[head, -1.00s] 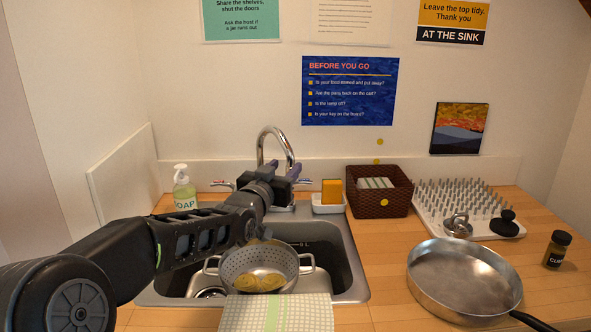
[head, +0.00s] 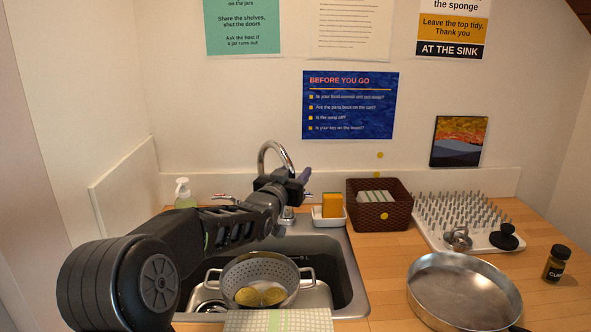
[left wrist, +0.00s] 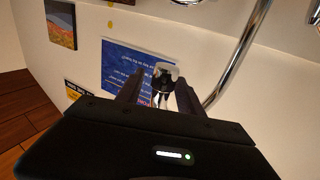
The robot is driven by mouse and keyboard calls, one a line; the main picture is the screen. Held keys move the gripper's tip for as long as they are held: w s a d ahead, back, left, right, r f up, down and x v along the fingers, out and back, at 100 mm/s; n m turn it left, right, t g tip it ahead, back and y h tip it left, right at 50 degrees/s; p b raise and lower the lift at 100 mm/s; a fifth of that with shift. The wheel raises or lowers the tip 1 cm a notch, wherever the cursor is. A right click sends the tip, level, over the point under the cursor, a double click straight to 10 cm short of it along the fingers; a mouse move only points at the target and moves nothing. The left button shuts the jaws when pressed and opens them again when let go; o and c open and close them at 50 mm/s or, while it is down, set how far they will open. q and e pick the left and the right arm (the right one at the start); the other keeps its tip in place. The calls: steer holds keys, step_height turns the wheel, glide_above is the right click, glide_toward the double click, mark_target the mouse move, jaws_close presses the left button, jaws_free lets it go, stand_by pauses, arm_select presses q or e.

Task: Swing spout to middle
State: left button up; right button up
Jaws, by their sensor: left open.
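The chrome faucet spout (head: 272,146) arches up behind the sink, its free end coming down on the right side of the arch. My left gripper (head: 298,184) is open at the lower end of that arch and partly hides the faucet. In the left wrist view, my open left fingers (left wrist: 160,95) stand on either side of a small chrome and dark piece (left wrist: 163,73), which looks like the spout's end. I cannot tell whether they touch it. A chrome tube (left wrist: 238,55) runs to the right of the fingers. My right gripper is not in view.
A colander (head: 258,270) with yellow food sits in the sink (head: 346,270). A soap bottle (head: 183,192) is left; a sponge holder (head: 330,216), brown basket (head: 378,208), drying rack (head: 465,222) and steel pan (head: 465,287) are right. A towel (head: 278,321) hangs in front.

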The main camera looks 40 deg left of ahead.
arm_select(q)
steer(key=shift+w+a, duration=0.1)
steer(key=shift+w, duration=0.2)
jaws_close()
stand_by(1.3)
